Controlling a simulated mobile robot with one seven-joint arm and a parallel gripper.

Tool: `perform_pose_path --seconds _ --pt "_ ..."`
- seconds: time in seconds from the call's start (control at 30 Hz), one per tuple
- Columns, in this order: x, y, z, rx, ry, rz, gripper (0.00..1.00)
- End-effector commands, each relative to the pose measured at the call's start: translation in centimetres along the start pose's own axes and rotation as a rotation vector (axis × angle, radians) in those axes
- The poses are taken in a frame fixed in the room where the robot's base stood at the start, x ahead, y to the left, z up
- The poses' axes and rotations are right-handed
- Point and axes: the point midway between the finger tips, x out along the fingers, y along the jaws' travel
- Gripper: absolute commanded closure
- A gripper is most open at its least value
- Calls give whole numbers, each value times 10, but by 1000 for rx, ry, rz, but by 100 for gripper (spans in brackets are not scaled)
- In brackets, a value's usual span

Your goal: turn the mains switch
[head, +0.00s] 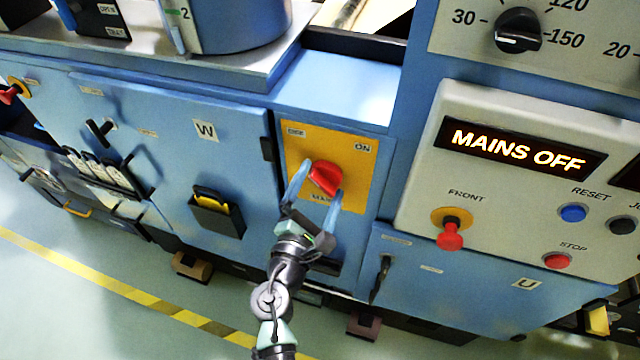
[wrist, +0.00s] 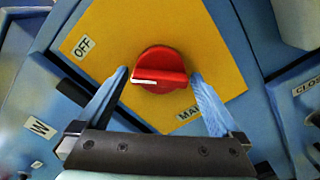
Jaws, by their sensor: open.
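The mains switch is a red rotary knob (head: 325,177) on a yellow plate (head: 358,192) on the blue machine front. The plate reads ON at its upper right in the head view. In the wrist view the red knob (wrist: 160,72) carries a white mark pointing left, and OFF shows at the plate's upper left. My gripper (head: 318,182) is open, with one blue finger on each side of the knob; it also shows in the wrist view (wrist: 160,76). Whether the fingers touch the knob I cannot tell. A display (head: 520,150) reads MAINS OFF.
Right of the switch is a pale control panel (head: 490,195) with a red FRONT knob (head: 450,236), a blue RESET button (head: 573,212) and a red STOP button (head: 557,261). A cabinet door marked W (head: 205,130) is left. The floor at lower left is clear.

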Motion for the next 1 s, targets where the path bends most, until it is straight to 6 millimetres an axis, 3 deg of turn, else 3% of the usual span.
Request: perform_pose_path --seconds 0.2,0.63,1.0 --pt "0 0 0 0 -1 0 0" --pt "0 0 0 1 -1 0 76" --pt "0 -1 -1 72 -2 0 76"
